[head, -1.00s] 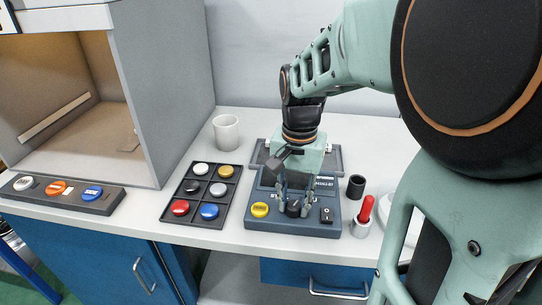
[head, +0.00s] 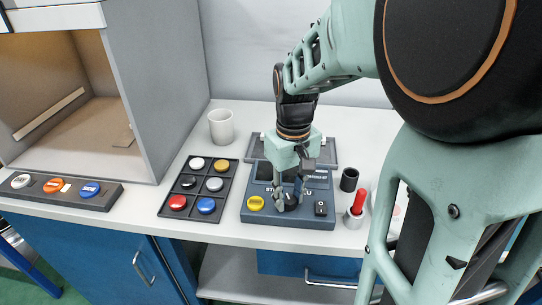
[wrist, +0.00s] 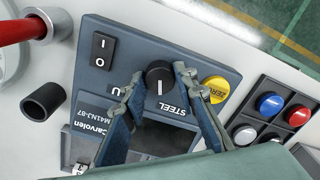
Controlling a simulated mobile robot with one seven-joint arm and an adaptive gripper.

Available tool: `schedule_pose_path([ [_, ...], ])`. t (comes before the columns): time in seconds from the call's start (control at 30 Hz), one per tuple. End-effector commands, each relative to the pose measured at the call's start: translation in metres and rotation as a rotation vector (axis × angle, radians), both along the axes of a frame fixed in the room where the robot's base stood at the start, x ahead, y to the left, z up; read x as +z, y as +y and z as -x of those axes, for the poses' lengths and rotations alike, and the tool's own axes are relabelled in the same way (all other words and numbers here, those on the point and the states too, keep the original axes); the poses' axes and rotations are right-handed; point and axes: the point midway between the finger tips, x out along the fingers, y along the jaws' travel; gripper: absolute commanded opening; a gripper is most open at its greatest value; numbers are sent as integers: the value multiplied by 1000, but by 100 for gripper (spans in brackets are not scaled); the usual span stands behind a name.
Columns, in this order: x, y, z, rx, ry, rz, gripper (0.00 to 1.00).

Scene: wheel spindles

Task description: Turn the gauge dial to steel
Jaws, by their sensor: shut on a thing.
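The gauge (head: 262,219) is a dark blue-grey box on the bench, with a sloped top and a display. Its round black dial (wrist: 159,76) has a white pointer line. In the wrist view the line points down toward the lettered panel, close to the printed STEEL label (wrist: 175,110). I cannot tell if it lines up exactly. Another label at the dial's left is mostly hidden by a finger; only a "U" shows. My gripper (head: 289,199) points down over the gauge, with its fingers shut on the dial, one on each side. It also shows in the wrist view (wrist: 158,80).
The gauge also carries a yellow ZERO button (wrist: 215,89) and a black rocker switch (wrist: 102,49). A black tray (head: 188,213) of coloured caps stands left. A black cup (head: 349,180) and a red-handled tool (head: 358,200) in a holder stand right.

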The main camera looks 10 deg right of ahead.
Motion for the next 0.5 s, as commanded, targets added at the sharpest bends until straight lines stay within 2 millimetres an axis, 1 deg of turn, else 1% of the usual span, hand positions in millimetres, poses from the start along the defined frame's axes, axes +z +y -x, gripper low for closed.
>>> schedule_pose_path([
  [0.2, 1, 0, 0, 107, -1, 0, 2],
  [0.5, 0, 0, -1, 167, -2, 0, 2],
])
